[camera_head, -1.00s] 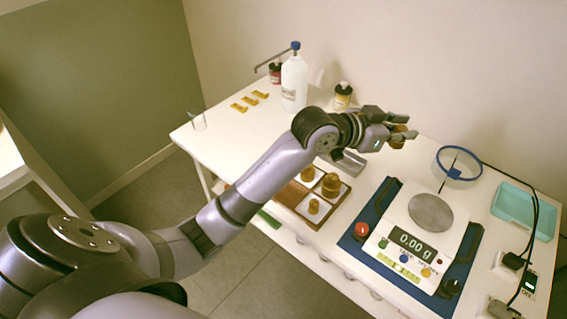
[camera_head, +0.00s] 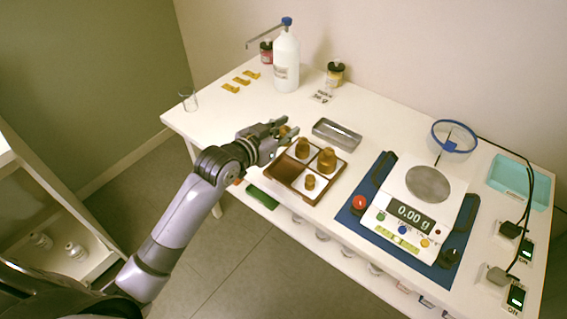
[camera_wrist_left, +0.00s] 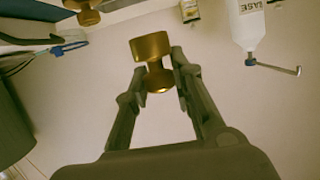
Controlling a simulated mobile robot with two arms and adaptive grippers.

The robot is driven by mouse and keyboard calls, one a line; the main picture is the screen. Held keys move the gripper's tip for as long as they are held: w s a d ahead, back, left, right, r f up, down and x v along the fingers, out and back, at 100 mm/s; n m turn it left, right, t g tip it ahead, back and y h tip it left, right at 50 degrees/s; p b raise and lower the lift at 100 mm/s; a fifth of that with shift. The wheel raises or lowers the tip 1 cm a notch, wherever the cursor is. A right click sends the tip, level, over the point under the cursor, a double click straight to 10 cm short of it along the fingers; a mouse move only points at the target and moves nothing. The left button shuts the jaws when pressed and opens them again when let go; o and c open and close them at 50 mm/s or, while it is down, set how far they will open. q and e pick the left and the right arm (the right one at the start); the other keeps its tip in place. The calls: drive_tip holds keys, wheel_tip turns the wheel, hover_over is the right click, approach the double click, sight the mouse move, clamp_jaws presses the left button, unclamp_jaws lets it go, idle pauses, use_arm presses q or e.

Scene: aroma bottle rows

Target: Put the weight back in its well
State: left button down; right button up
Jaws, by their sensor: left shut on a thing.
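My left gripper (camera_head: 280,137) is shut on a brass weight (camera_wrist_left: 152,60). In the left wrist view the weight stands between the two fingertips (camera_wrist_left: 160,80), gripped at its narrow part. In the head view the held weight is mostly hidden by the fingers. The brown wooden weight box (camera_head: 277,186) lies just below and right of the gripper. Three brass weights stand in it: one at the back (camera_head: 302,148), a larger one at right (camera_head: 327,159) and a small one in front (camera_head: 309,183). Its left well (camera_head: 284,170) looks empty. My right gripper is not in view.
A metal tray (camera_head: 337,134) lies behind the box. The balance (camera_head: 430,184), reading 0.00 g, stands to the right on a blue mat (camera_head: 352,216). A white bottle (camera_head: 286,65) stands at the back. The tabletop left of the gripper is mostly clear.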

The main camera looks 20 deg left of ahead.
use_arm(q)
wheel_tip(320, 180, down, 11)
drive_tip(key=shift+f+b, duration=0.2)
drive_tip(key=shift+b, duration=0.3)
drive_tip(key=shift+f, duration=0.1)
drive_tip(key=c, duration=1.4)
unclamp_jaws()
drive_tip(key=v, duration=1.2)
